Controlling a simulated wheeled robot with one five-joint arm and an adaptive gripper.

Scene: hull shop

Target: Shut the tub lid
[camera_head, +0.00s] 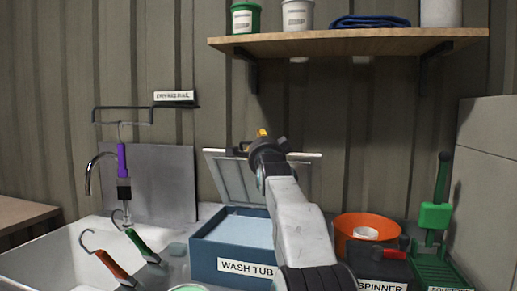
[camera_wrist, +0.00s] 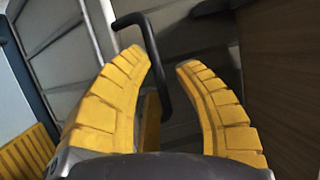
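The blue wash tub (camera_head: 205,262) stands on the counter with its name label on the front. Its grey panelled lid (camera_head: 226,176) stands up at the back, tilted open. In the wrist view the lid (camera_wrist: 60,65) fills the left and middle, with a dark bent bar handle (camera_wrist: 143,22) on it. My gripper (camera_head: 262,134) is at the lid's upper edge, and my arm hides part of the lid and tub. In the wrist view my gripper (camera_wrist: 161,62) has its yellow fingers apart, with the handle showing between them. I cannot tell whether they touch it.
A sink (camera_head: 55,265) with hooked tools lies to the left. An orange bowl-shaped spinner (camera_head: 345,222) and a green stand (camera_head: 440,270) are at the right. A wooden shelf (camera_head: 350,43) with pots overhangs the lid, with free space between.

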